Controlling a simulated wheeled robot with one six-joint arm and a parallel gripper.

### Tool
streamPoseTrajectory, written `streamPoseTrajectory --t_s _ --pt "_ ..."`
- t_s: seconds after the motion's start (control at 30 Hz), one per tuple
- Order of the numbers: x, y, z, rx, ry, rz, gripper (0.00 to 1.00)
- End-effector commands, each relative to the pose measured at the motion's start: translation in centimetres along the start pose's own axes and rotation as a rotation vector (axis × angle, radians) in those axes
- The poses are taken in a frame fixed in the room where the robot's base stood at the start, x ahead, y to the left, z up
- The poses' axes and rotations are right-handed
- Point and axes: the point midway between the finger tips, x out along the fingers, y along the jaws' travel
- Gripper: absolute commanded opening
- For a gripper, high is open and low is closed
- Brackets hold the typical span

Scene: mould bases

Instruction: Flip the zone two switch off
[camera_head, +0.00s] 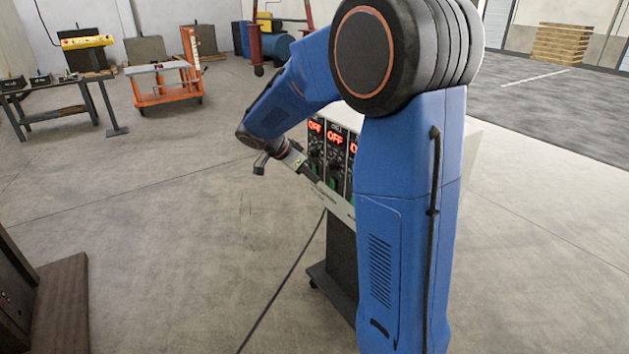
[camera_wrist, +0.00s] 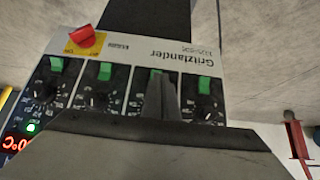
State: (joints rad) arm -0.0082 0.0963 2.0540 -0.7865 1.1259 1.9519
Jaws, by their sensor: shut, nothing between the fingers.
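The control box (camera_head: 340,203) carries a row of zone modules, each with a green rocker switch and a dial. The wrist view shows the panel upside down. Green switches show there at far left (camera_wrist: 56,65), second from left (camera_wrist: 105,71), and far right (camera_wrist: 204,85). The second switch from the right (camera_wrist: 154,73) is partly hidden behind my fingers. I cannot read zone numbers or tell each rocker's tilt. My gripper (camera_wrist: 161,97) is shut and empty, in front of that switch's module; contact is unclear. In the head view my gripper (camera_head: 309,174) is at the panel front.
Red OFF displays (camera_head: 335,138) glow on the modules in the head view. A red rotary switch on a yellow plate (camera_wrist: 86,38) sits at one panel end. A cable (camera_head: 285,285) runs over the floor. An orange cart (camera_head: 165,88) stands far back. Floor left of the box is clear.

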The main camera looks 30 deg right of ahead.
Motion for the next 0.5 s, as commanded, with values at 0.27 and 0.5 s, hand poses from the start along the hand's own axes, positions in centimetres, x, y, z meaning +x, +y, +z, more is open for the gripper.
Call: streamPoseTrajectory --t_s 0.27,0.5 --pt "-3.8 0.0 1.5 -0.002 -0.001 -0.004 0.0" --pt "-6.9 0.0 2.7 -0.001 -0.001 -0.002 0.0"
